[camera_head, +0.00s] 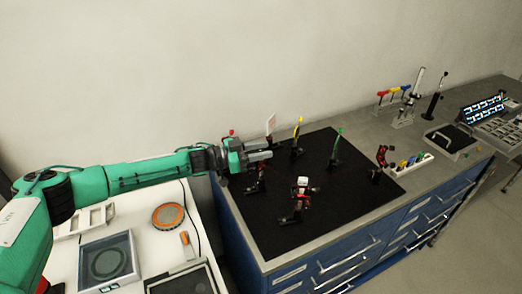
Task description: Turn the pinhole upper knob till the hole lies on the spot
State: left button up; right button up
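My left gripper (264,150) reaches in from the left over the back left part of the black breadboard (330,205). Its fingers point right; I cannot tell whether they are apart or closed on something small. Just below it stands a dark post mount with red parts (258,182), partly covered by the gripper. Another mount with a pale top and red parts (298,200) stands nearer the front. Which mount is the pinhole, its upper knob, the hole and the light spot are too small to make out. My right gripper is out of view.
Close to the gripper are a pale card (270,124), a yellow-topped post (297,134) and a green-topped post (337,143). A red-and-black mount (380,158) stands at the board's right. A white table (150,252) with trays lies at left.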

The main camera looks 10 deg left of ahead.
pick_arm(q)
jog(key=b+v, duration=0.4)
jog(key=v, duration=0.9)
jog(key=shift+a, duration=0.35)
jog(key=shift+s, duration=0.1)
